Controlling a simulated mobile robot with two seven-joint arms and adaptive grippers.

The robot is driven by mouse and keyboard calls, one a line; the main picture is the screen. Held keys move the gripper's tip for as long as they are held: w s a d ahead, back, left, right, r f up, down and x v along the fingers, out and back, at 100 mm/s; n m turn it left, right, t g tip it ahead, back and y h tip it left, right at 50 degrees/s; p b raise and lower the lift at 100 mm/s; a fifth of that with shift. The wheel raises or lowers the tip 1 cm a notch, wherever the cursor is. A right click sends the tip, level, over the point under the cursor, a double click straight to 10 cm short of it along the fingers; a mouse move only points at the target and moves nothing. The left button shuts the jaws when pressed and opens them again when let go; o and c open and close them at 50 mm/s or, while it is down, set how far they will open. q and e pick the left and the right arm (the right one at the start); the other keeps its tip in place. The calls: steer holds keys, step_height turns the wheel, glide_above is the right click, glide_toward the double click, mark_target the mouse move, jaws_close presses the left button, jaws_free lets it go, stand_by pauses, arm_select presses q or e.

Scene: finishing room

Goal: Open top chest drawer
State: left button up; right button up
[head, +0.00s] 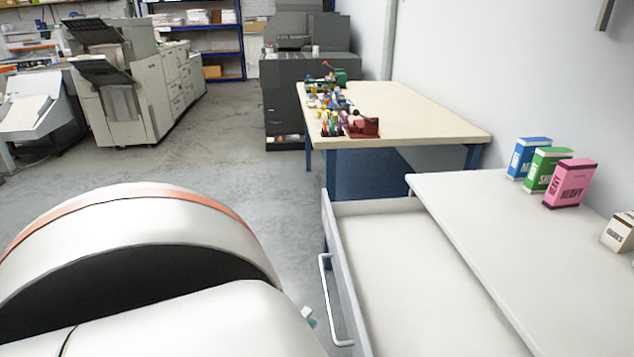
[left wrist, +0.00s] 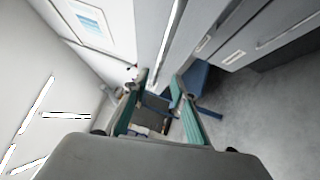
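The white chest (head: 500,230) stands at the right in the head view. Its top drawer (head: 420,275) is pulled out, and its inside looks empty. The drawer's white bar handle (head: 328,300) is on its front face. Only a small teal tip of my left gripper (head: 309,317) shows past my arm, just left of the handle and apart from it. In the left wrist view my left gripper (left wrist: 160,76) has its two teal fingers spread with nothing held between them. Lower drawer fronts (left wrist: 245,40) show at the right there. My right gripper is out of view.
Blue (head: 529,158), green (head: 548,170) and pink (head: 570,184) boxes and a whitish box (head: 619,232) stand on the chest top. A workbench (head: 420,115) with tools stands beyond. Grey floor (head: 240,150) left of the drawer is clear.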

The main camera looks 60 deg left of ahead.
arm_select(q)
steer(key=shift+v, duration=1.25)
steer(key=shift+s, duration=0.1)
